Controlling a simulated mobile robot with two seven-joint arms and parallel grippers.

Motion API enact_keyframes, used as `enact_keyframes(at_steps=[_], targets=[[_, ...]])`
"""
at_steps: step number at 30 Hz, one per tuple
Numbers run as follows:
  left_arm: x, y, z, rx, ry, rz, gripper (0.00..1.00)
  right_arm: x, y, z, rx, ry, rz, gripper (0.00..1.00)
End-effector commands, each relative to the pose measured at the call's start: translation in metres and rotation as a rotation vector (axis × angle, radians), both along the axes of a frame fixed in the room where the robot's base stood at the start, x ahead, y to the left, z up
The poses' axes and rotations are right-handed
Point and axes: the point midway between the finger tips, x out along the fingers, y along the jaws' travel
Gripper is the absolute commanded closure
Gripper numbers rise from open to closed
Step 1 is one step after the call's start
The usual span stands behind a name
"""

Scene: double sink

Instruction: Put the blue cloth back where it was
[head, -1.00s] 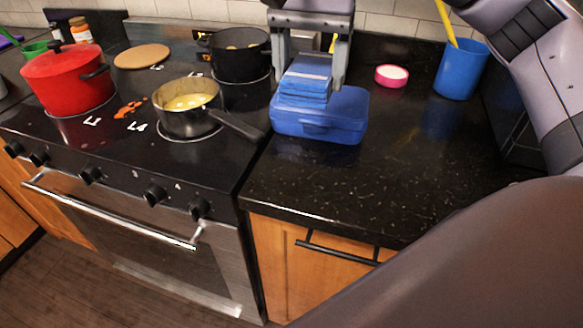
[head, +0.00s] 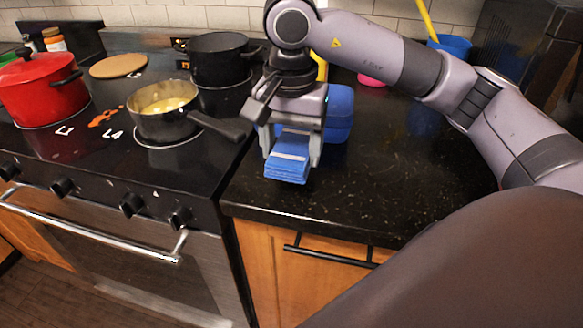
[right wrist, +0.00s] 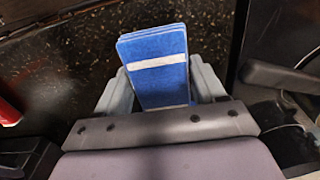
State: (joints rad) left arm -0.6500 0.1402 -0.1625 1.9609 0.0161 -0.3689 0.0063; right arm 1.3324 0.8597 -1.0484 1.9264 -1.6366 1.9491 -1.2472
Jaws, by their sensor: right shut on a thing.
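The blue cloth (head: 288,161) is a folded stack with a pale stripe. My right gripper (head: 292,150) is shut on it and holds it over the black counter, near the counter's front left edge by the stove. In the right wrist view the cloth (right wrist: 158,65) sits between the two grey fingers of the gripper (right wrist: 165,90). I cannot tell how high it is above the counter. A blue box (head: 340,112) stands behind the gripper, partly hidden by it. My left gripper is not in view.
The stove (head: 100,165) on the left holds a red pot (head: 40,92), a small saucepan (head: 165,125) whose handle points toward my gripper, and a black pot (head: 218,65). A blue cup (head: 455,47) stands at the back. The counter's front right (head: 400,190) is clear.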

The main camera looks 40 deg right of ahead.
Motion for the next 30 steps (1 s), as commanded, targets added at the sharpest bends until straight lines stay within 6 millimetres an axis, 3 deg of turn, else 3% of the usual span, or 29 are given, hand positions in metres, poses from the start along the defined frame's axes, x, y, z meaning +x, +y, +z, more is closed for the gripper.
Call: enact_keyframes(at_steps=[11,22,23,25,30], targets=[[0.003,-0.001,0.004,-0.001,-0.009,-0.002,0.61,-0.001,0.000,-0.043,-0.001,0.002,0.001,0.69],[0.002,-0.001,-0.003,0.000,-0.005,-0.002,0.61,0.000,0.000,-0.050,0.001,-0.001,0.002,0.69],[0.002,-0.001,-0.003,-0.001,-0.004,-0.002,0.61,0.000,0.000,-0.049,0.001,-0.001,0.002,0.28],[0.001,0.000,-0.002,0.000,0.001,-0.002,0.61,0.000,0.000,-0.048,0.000,0.000,0.002,0.05],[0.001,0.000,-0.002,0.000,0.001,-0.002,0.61,0.000,0.000,-0.048,0.000,0.000,0.002,0.05]])
